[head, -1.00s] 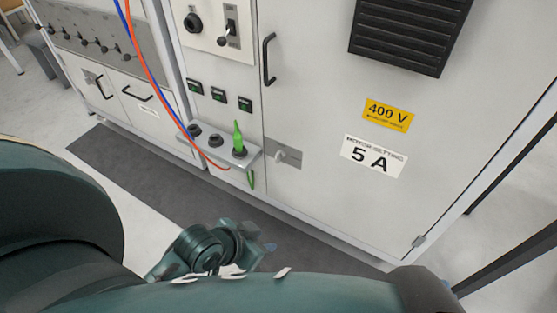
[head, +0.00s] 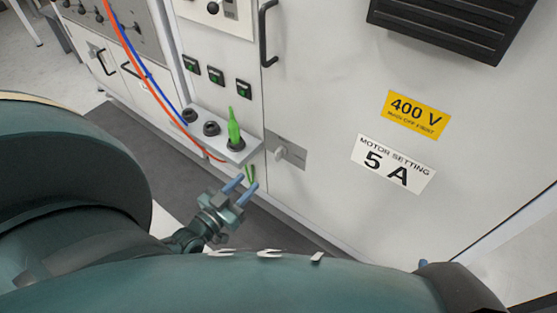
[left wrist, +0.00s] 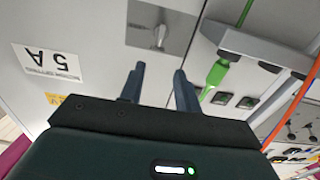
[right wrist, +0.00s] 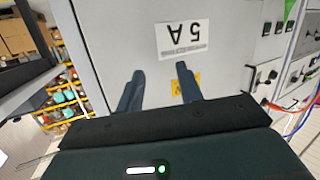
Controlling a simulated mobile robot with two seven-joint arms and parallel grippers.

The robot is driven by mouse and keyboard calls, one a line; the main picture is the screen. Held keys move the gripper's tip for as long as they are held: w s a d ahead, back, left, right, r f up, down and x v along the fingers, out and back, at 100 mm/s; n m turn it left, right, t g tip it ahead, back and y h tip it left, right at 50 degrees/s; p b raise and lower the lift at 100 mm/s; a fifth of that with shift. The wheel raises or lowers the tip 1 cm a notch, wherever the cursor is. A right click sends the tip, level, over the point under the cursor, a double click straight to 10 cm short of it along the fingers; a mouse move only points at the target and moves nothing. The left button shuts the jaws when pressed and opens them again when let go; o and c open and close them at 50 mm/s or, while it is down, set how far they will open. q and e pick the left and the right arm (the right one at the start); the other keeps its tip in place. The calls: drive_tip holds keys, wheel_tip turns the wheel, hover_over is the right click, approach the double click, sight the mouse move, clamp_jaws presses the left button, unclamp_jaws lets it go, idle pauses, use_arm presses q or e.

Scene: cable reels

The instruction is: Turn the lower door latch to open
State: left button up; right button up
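The lower door latch (head: 281,154) is a small light knob on a grey plate, low on the left edge of the white cabinet door (head: 330,110). It also shows in the left wrist view (left wrist: 159,36), just beyond the fingertips. My left gripper (head: 240,188) is open and empty, below and left of the latch in the head view and apart from it. In the left wrist view, the latch lies roughly in line with the gap between the fingers (left wrist: 159,70). My right gripper (right wrist: 160,70) is open and empty, facing the lower door.
A ledge (head: 236,150) with black sockets and a green plug (head: 234,128) juts out left of the latch, near my left gripper. Red (head: 150,98) and blue (head: 143,68) cables hang there. A black door handle (head: 267,35) is higher up. The door face right of the latch is flat.

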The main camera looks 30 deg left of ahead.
sight(276, 155)
use_arm(q)
drive_tip(key=w+b, duration=0.1)
drive_tip(key=w, duration=0.3)
drive_tip(key=w+b, duration=0.1)
drive_tip(key=w, duration=0.3)
drive_tip(key=w+d+b, duration=0.1)
drive_tip(key=w, duration=0.2)
drive_tip(key=shift+w+f, duration=0.3)
drive_tip(key=shift+w, duration=0.1)
drive_tip(key=shift+w+r, duration=0.1)
drive_tip(key=shift+w, duration=0.6)
use_arm(e)
drive_tip(key=shift+w+a+n+t+y, duration=0.15)
drive_tip(key=shift+a+n+t+y, duration=0.55)
drive_tip(key=shift+t, duration=0.4)
use_arm(q)
drive_tip(key=shift+c, duration=0.2)
use_arm(e)
drive_tip(key=shift+d, duration=0.1)
use_arm(q)
drive_tip(key=c, duration=0.6)
